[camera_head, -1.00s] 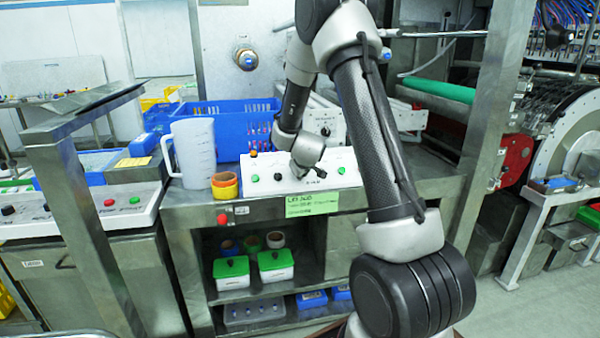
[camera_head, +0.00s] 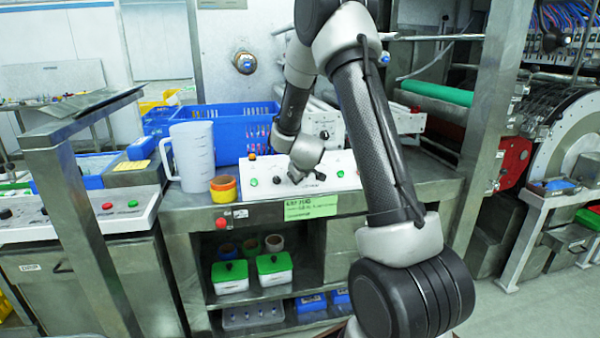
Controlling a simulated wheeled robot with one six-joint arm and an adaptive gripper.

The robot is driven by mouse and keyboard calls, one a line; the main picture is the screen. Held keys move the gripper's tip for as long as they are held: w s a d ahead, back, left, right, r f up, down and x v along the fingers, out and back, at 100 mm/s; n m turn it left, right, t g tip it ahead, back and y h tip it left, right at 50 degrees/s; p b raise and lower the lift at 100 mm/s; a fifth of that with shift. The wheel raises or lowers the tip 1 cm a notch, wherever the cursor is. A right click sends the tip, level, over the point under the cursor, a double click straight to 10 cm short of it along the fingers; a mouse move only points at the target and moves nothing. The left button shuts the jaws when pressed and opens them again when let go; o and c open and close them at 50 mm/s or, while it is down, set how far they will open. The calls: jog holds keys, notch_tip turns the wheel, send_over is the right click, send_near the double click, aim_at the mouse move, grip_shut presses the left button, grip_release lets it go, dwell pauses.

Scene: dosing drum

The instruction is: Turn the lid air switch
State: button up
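A white sloped control panel (camera_head: 236,186) sits on the steel bench, with a green button (camera_head: 254,182), a dark knob (camera_head: 276,180) and other small controls along it. I cannot tell which control is the lid air switch; the labels are too small to read. My gripper (camera_head: 297,178) points down at the middle of the panel. Its fingertips are small and dark, close to the panel's face. I cannot tell whether they touch a control or how far apart they are. My arm covers part of the panel's right side.
A translucent jug (camera_head: 193,157) and orange and yellow tape rolls (camera_head: 223,188) stand left of the panel. A blue crate (camera_head: 228,120) is behind it. A red button (camera_head: 222,223) is on the bench front. Green-lidded boxes (camera_head: 230,277) sit on the shelf below.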

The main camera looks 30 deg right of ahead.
jog(key=v, duration=1.1)
jog(key=shift+s+r, duration=0.1)
jog(key=s+a+m+g+y, duration=0.3)
jog(key=s+a+g+y, duration=0.25)
jog(key=s+a, duration=0.6)
jog(key=s+d+r, duration=0.1)
jog(key=s+r, duration=0.2)
jog(key=s, duration=0.4)
jog(key=s+d+r+h, duration=0.1)
jog(key=s+d+r, duration=0.1)
jog(key=s+r, duration=0.2)
jog(key=s+d+r+h, duration=0.1)
jog(key=s+r, duration=0.3)
jog(key=s, duration=0.6)
jog(key=shift+s+d, duration=0.3)
jog(key=shift+d, duration=0.3)
